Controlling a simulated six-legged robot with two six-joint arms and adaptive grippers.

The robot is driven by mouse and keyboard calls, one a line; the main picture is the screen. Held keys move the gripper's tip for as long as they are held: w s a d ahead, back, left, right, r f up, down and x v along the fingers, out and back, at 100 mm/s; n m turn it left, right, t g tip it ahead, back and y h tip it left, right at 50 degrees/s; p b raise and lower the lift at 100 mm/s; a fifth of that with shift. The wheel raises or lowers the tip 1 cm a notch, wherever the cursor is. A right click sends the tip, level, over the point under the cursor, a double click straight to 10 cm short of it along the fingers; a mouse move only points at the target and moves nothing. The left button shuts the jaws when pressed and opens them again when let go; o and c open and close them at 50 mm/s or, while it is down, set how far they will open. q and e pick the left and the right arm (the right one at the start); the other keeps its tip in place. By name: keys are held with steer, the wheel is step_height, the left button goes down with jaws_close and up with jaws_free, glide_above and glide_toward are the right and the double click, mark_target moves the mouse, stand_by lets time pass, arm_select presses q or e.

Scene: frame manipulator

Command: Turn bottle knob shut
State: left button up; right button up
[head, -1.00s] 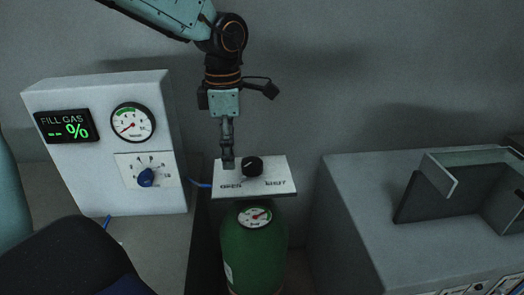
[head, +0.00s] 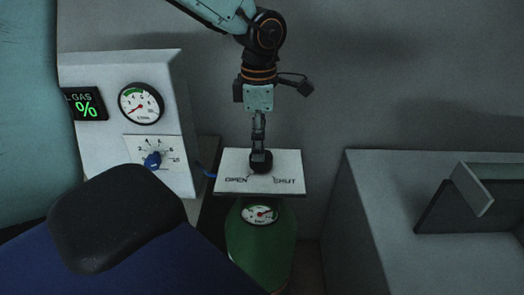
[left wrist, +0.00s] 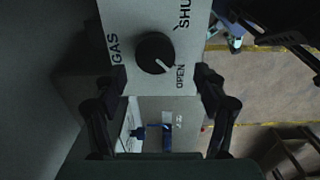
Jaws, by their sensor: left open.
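The black bottle knob (head: 261,161) sits on a white plate (head: 287,168) marked OPEN at the left and SHUT at the right, on top of the green gas bottle (head: 250,245). In the left wrist view the knob (left wrist: 155,53) shows whole, with its white pointer line toward the word OPEN. My left gripper (head: 260,148) points down over the knob in the head view. In the left wrist view its two fingers (left wrist: 158,78) are spread apart, short of the knob's sides, with nothing between them. My right gripper is not in view.
A white panel (head: 185,120) with a fill gas display, a gauge (head: 141,103) and a blue knob (head: 153,160) stands left of the bottle. A grey cabinet (head: 370,210) with a raised frame stands at the right. A gauge (head: 260,214) is on the bottle.

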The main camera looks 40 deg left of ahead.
mark_target(258, 166)
arm_select(q)
steer(key=f, duration=0.3)
steer(key=shift+w+a+f, duration=0.1)
steer(key=shift+w+f, duration=0.3)
steer(key=shift+w+a+f, duration=0.1)
steer(key=shift+w+f, duration=0.05)
steer(key=shift+f, duration=0.25)
steer(key=shift+s+r, duration=0.3)
steer(key=shift+s, duration=0.25)
steer(key=shift+c, duration=0.4)
steer(key=shift+d, duration=0.2)
steer(key=shift+c, duration=0.7)
steer(key=shift+w+a+f, duration=0.15)
steer(key=shift+w+f, duration=0.1)
steer(key=shift+w, duration=0.3)
steer(key=c, duration=0.5)
steer(key=shift+s+r, duration=0.15)
steer(key=shift+c, duration=2.1)
